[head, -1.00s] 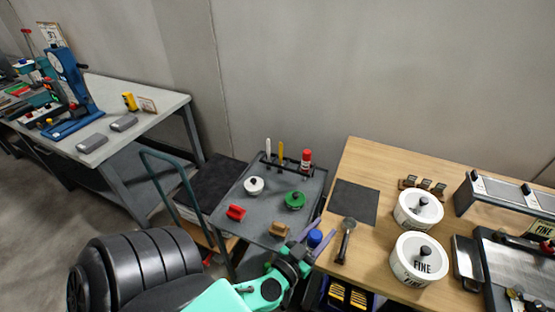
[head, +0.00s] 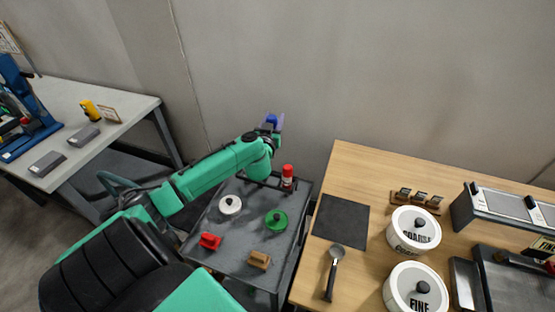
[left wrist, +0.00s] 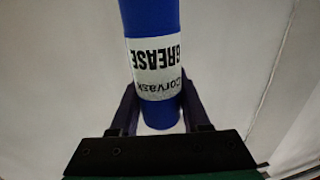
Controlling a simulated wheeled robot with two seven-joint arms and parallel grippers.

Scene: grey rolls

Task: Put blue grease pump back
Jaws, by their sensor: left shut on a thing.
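My left gripper (head: 274,123) is shut on the blue grease pump (head: 271,118). It is held up in front of the wall, above the back edge of the grey trolley (head: 233,262). In the left wrist view the blue pump (left wrist: 152,20), with a white label reading GREASE, stands between the two dark fingers (left wrist: 160,108). The label appears upside down there. A rack (head: 262,181) with a red bottle (head: 287,175) is at the trolley's back edge; my arm hides part of it. My right gripper is not in view.
A wooden table (head: 350,165) with a dark mat (head: 341,221) and white canisters (head: 413,230) stands right. A grey workbench (head: 120,92) stands left.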

